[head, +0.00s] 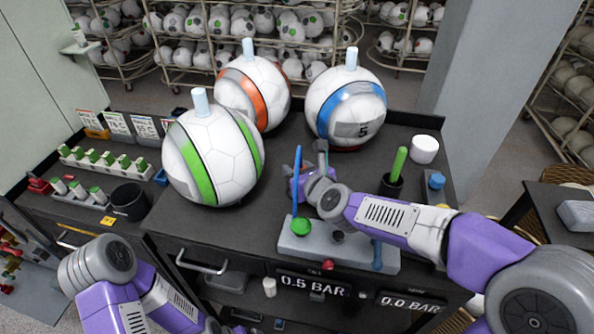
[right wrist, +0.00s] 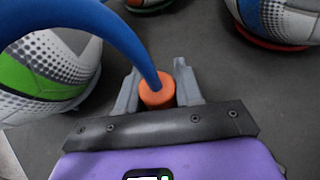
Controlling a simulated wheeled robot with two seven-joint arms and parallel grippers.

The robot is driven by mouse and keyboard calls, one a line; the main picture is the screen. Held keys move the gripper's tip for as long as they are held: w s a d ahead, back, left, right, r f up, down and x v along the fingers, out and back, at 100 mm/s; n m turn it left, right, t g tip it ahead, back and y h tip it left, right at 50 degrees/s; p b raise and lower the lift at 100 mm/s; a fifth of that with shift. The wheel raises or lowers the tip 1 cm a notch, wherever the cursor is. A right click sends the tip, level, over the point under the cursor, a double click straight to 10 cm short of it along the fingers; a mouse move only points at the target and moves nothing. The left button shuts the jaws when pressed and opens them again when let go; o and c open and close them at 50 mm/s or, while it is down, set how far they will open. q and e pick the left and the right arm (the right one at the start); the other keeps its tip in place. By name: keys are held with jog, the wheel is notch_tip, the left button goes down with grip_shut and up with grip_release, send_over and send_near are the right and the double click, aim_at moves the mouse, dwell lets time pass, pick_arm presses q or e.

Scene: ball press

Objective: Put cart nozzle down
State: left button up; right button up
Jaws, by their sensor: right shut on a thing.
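My right gripper (head: 321,152) is over the dark cart top (head: 260,228), between the green-striped ball and the blue-striped ball. In the right wrist view its fingers (right wrist: 158,92) are shut on the orange cart nozzle (right wrist: 157,92). A thick blue hose (right wrist: 115,35) runs from the nozzle to the upper left. A blue upright length (head: 297,175) shows beside the gripper in the head view; the orange nozzle cannot be made out there. Whether the nozzle touches the cart top is unclear. My left arm shows at the lower left, but its gripper is out of view.
Green-striped (head: 212,160), orange-striped (head: 252,95) and blue-striped (head: 345,108) balls stand behind. A grey block (head: 318,250) with a green knob (head: 301,227) is in front. A black cup (head: 391,184) holding a green stick and a white cylinder (head: 424,149) stand right.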

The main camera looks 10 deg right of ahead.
jog(key=shift+f, duration=0.15)
jog(key=o, duration=0.7)
jog(key=shift+c, duration=0.2)
jog(key=o, duration=0.4)
jog(key=shift+o, duration=0.2)
jog(key=shift+s+r, duration=0.1)
jog(key=shift+r, duration=0.25)
jog(key=p+v, duration=0.4)
jog(key=v, duration=0.7)
jog(key=shift+s, duration=0.3)
jog(key=shift+d+r, duration=0.1)
